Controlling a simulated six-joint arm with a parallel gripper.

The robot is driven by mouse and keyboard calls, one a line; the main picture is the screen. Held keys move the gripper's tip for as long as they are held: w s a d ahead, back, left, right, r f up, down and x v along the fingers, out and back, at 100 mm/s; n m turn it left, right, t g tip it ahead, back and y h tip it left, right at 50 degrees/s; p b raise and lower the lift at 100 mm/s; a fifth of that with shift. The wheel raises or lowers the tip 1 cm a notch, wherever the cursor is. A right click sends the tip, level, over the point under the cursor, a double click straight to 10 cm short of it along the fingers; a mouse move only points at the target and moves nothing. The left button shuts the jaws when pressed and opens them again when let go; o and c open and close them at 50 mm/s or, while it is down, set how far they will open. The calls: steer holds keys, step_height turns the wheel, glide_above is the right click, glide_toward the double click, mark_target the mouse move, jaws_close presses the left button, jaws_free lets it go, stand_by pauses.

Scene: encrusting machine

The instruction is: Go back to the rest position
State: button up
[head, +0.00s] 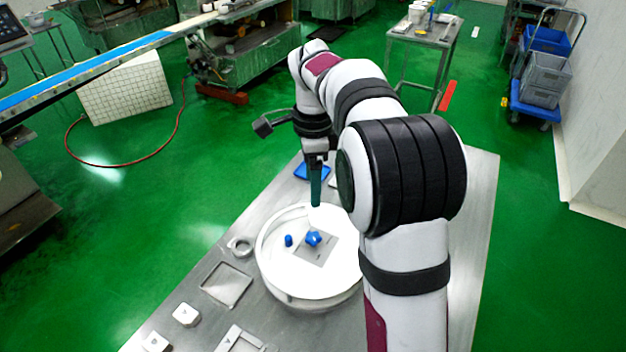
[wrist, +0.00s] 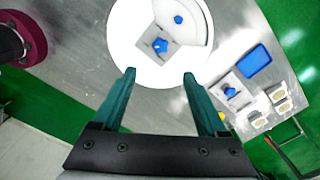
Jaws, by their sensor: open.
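My gripper (wrist: 159,82) is open and empty in the wrist view, its two dark green fingers well apart. In the head view my gripper (head: 316,203) hangs down from the arm above the far rim of a round white tray (head: 268,268). A blue star-shaped knob (head: 313,238) sits on a grey square plate in the tray, with a small blue cylinder-like piece (head: 288,240) beside it. Both blue parts also show beyond the fingertips in the wrist view, the knob (wrist: 160,45) and the small piece (wrist: 178,19). My arm hides the tray's right side in the head view.
The tray stands on a metal table (head: 478,215). A blue rectangular tray (wrist: 254,60) and another blue part on a plate (wrist: 230,92) lie to the right in the wrist view. White blocks (head: 186,314) lie at the table's near left. Green floor surrounds the table.

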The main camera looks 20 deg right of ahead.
stand_by(0.3)
steer(key=s+a+n, duration=0.2)
steer(key=s+n, duration=0.2)
steer(key=s, duration=0.6)
steer(key=s+a+f+n+y, duration=0.1)
steer(key=s+a+n, duration=0.2)
steer(key=s, duration=0.7)
steer(key=s+a+f+n, duration=0.1)
steer(key=s+a+n, duration=0.1)
steer(key=s+n, duration=0.5)
steer(key=s, duration=0.4)
steer(key=shift+a+f+y, duration=0.25)
steer(key=shift+a+y, duration=0.1)
steer(key=shift+y, duration=0.05)
steer(key=shift+c, duration=0.2)
